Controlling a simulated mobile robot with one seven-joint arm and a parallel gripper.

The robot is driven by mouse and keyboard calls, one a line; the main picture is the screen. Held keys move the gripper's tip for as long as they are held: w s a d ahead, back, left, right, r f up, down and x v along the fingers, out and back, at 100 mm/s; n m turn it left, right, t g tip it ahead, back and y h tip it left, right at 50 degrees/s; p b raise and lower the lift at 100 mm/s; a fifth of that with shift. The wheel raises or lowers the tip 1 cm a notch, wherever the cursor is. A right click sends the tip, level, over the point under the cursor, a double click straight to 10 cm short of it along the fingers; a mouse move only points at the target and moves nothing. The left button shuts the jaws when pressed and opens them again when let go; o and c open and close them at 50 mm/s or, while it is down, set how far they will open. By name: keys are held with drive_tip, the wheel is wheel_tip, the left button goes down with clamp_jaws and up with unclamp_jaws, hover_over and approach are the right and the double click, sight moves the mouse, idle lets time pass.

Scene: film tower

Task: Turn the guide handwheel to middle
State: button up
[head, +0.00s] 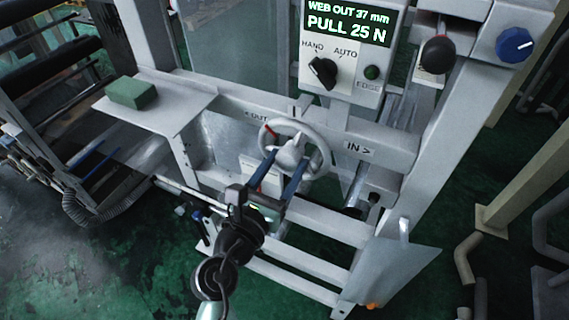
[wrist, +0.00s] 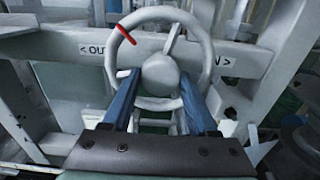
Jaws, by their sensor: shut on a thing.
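The guide handwheel (head: 322,150) is a pale grey wheel with a round hub, on the machine's cross rail between the labels OUT at left and IN at right. A red mark (head: 270,131) is on its upper left rim; it shows upper left in the wrist view (wrist: 126,36) too. My gripper (head: 280,160) reaches it from the front. Its two blue fingers lie on either side of the hub (wrist: 160,74), shut on the handwheel. The fingertips' exact contact is partly hidden. A display (head: 347,22) reads WEB OUT 37 mm, PULL 25 N.
A green block (head: 131,92) lies on a shelf at left. A black ball knob (head: 437,54) and blue dial (head: 514,44) are at right. Frame posts flank the wheel.

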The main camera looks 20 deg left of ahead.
clamp_jaws()
drive_tip(key=m+b, duration=0.1)
drive_tip(key=m, duration=0.3)
drive_tip(key=shift+f+m, duration=0.1)
drive_tip(key=shift+m, duration=0.2)
drive_tip(key=shift+a+m+b, duration=0.1)
drive_tip(key=shift+m+b, duration=0.85)
drive_tip(key=shift+m, duration=1.05)
drive_tip(key=o, duration=1.1)
unclamp_jaws()
drive_tip(key=shift+c, duration=0.2)
drive_tip(key=shift+s, duration=0.1)
